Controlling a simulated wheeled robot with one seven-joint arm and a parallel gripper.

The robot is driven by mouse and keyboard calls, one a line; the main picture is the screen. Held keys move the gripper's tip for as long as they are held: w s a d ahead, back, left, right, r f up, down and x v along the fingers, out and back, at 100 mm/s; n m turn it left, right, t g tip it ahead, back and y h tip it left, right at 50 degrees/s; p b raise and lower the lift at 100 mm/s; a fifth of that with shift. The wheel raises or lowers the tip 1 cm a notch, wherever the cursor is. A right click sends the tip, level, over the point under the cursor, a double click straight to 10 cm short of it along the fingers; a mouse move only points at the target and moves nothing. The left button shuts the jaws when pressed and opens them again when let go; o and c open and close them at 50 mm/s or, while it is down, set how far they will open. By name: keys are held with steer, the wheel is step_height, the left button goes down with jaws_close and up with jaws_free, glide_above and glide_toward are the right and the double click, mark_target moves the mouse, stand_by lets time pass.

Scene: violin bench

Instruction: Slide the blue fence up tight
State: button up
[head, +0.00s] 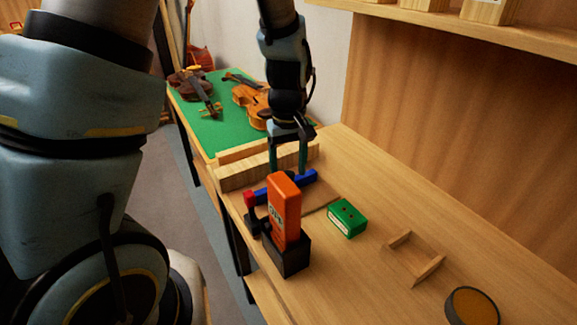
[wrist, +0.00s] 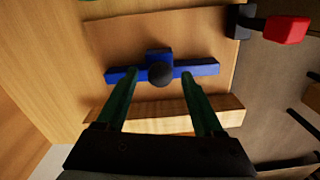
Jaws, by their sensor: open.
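The blue fence (head: 308,177) is a low bar lying on a thin wooden board near the bench's left edge. In the wrist view the fence (wrist: 205,68) runs across the picture, with a short blue block on its far side and a dark round knob (wrist: 160,74) at its middle. My gripper (head: 288,170) is open, with green fingers pointing down. In the wrist view my gripper (wrist: 160,79) has one fingertip on each side of the knob, with gaps to it. I cannot tell whether the fingertips touch the fence. The orange tool partly hides the fence in the head view.
A wooden block (head: 238,176) lies behind the fence. An orange tool (head: 284,200) in a black base stands close in front. A red-handled clamp (wrist: 287,29) is at the board's edge. A green box (head: 347,217), wooden frame (head: 428,268) and round tin (head: 472,305) lie rightward.

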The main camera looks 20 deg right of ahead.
steer(key=shift+f, duration=0.2)
jaws_close()
stand_by(0.5)
steer(key=shift+w, duration=0.1)
stand_by(0.8)
